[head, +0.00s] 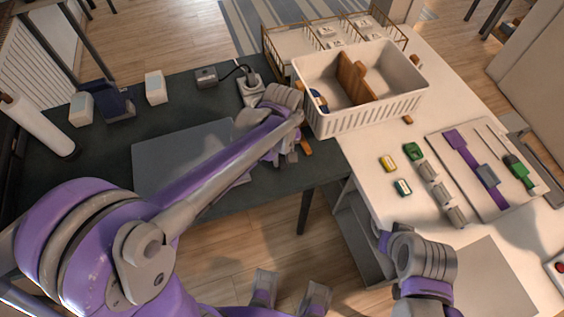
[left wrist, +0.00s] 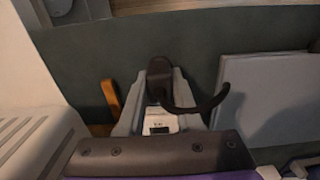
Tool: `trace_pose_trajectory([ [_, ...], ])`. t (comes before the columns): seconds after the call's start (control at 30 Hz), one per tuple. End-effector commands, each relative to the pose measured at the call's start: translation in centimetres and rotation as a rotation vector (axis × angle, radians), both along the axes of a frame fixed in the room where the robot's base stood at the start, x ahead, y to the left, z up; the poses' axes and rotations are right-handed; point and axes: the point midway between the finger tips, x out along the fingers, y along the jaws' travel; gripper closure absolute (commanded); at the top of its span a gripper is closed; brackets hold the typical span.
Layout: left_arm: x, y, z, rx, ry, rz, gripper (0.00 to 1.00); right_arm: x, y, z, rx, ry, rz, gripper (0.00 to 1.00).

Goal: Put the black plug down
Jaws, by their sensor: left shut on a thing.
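My left gripper (head: 285,150) is over the dark table, beside the white basket, and my own arm partly covers it in the head view. In the left wrist view its two fingers (left wrist: 160,105) are closed around a black plug (left wrist: 158,72). A black cord (left wrist: 210,103) curves from it to the right. A white piece with a small label (left wrist: 160,123) shows between the fingers; I cannot tell whether it belongs to the plug. The gap between plug and table is unclear.
The white basket (head: 365,115) stands close to the right of the gripper. An orange-brown piece (left wrist: 108,96) lies beside the fingers. A flat grey panel (head: 175,155) lies on the dark table (head: 100,180). A white socket block (head: 250,87) with a cord stands behind.

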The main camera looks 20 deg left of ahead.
Motion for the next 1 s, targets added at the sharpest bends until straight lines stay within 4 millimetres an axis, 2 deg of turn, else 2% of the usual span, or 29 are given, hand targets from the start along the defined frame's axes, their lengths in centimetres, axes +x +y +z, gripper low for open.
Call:
trace_pose_trajectory([
  [0.1, 0.0, 0.0, -1.9, 0.000, 0.000, 0.000, 1.00, -0.1, 0.0, -0.3, 0.000, 0.001, 0.000, 1.00],
  [0.2, 0.0, 0.0, -2.7, 0.000, 0.000, 0.000, 1.00, -0.1, 0.0, -0.4, 0.000, 0.001, 0.000, 1.00],
  [0.57, 0.0, 0.0, -3.1, 0.000, 0.000, 0.000, 1.00, -0.1, 0.0, -0.6, 0.000, 0.002, 0.000, 1.00],
  [0.6, 0.0, 0.0, -3.1, 0.000, 0.000, 0.000, 0.64, -0.1, 0.0, -0.7, 0.000, 0.003, 0.000, 1.00],
  [0.73, 0.0, 0.0, -3.0, 0.000, 0.000, 0.000, 0.41, -0.1, 0.0, -0.6, 0.000, 0.002, 0.000, 1.00],
  [0.77, 0.0, 0.0, -3.0, 0.000, 0.000, 0.000, 0.36, -0.1, 0.0, -0.6, 0.000, 0.002, 0.000, 1.00],
  [1.0, 0.0, 0.0, -3.0, 0.000, 0.000, 0.000, 0.36, -0.1, 0.0, -0.6, 0.000, 0.002, 0.000, 1.00],
])
